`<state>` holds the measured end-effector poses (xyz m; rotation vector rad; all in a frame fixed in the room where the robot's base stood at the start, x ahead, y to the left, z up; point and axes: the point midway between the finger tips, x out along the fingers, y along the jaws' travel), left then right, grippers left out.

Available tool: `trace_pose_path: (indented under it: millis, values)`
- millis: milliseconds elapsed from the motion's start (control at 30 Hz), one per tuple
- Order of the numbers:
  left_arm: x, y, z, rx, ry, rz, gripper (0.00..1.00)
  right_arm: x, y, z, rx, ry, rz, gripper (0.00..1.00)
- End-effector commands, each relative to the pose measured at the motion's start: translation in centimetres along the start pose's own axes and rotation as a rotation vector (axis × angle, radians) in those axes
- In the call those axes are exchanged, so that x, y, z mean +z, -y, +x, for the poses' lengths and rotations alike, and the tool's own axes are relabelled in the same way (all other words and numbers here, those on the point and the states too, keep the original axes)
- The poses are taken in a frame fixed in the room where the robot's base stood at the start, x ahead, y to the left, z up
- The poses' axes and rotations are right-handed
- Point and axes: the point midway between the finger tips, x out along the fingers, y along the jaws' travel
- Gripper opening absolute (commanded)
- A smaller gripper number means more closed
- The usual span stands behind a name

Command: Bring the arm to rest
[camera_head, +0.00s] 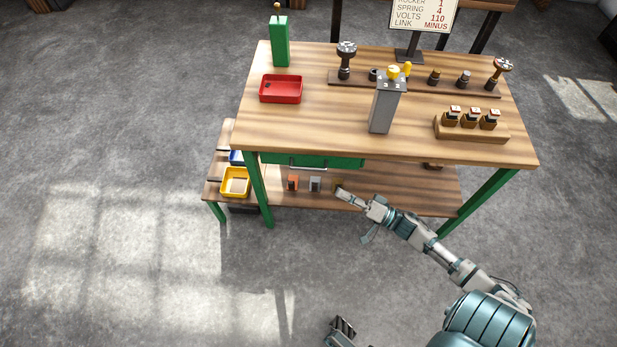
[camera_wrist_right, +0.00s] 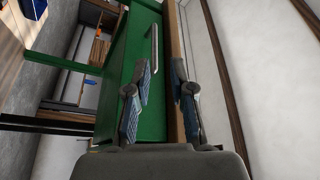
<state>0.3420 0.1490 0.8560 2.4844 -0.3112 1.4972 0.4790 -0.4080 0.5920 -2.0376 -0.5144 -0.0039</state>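My right arm (camera_head: 428,240) reaches up and left from the lower right of the head view. Its gripper (camera_head: 352,214) is in front of the workbench's lower shelf, below the green drawer (camera_head: 330,161). Its two fingers are spread, with nothing seen between them. In the right wrist view the fingers (camera_wrist_right: 160,70) stand apart, with the green drawer front (camera_wrist_right: 152,100) and its metal handle (camera_wrist_right: 153,47) beyond them. A dark, ridged piece (camera_head: 343,326) at the bottom edge of the head view looks like part of my left gripper; most of it is cut off.
The workbench top (camera_head: 320,120) carries a red tray (camera_head: 281,89), a green post (camera_head: 280,42), a grey block (camera_head: 384,108), a rail of knobs and a wooden rack (camera_head: 471,128). A yellow bin (camera_head: 235,182) and small parts sit on the lower shelf. The floor at left is clear.

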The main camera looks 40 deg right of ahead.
Motion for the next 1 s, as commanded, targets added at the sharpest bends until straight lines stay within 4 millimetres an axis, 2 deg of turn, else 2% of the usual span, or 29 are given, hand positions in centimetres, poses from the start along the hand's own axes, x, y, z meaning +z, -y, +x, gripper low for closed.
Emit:
trace_pose_path:
  millis: [133, 633, 733, 767, 867, 967, 1000]
  values:
    - [0.0, 0.1, 0.0, -0.001, 0.000, 0.000, 0.47, 0.0, 0.1, -0.5, 0.000, 0.001, -0.002, 0.23]
    - [0.2, 0.0, 0.0, 0.000, 0.002, 0.000, 0.47, 0.0, 0.0, -0.5, -0.001, 0.000, 0.000, 0.23]
    - [0.0, 0.0, 0.0, 0.000, 0.000, 0.000, 0.47, 1.1, 0.8, -0.2, -0.022, 0.000, -0.023, 0.23]
    - [0.0, 0.0, 0.0, 0.000, 0.000, 0.000, 0.47, 1.8, 1.4, 0.1, -0.037, -0.001, -0.040, 0.23]
    - [0.0, 0.1, 0.0, 0.000, 0.000, 0.000, 0.47, 5.3, 5.0, 1.4, -0.126, -0.019, -0.145, 0.23]
    - [0.0, 0.1, 0.0, -0.001, 0.000, 0.000, 0.47, 9.5, 11.3, 3.0, -0.255, -0.097, -0.309, 0.23]
    - [0.0, 0.1, 0.0, -0.001, -0.001, 0.000, 0.47, 10.8, 14.2, 3.5, -0.303, -0.148, -0.379, 0.23]
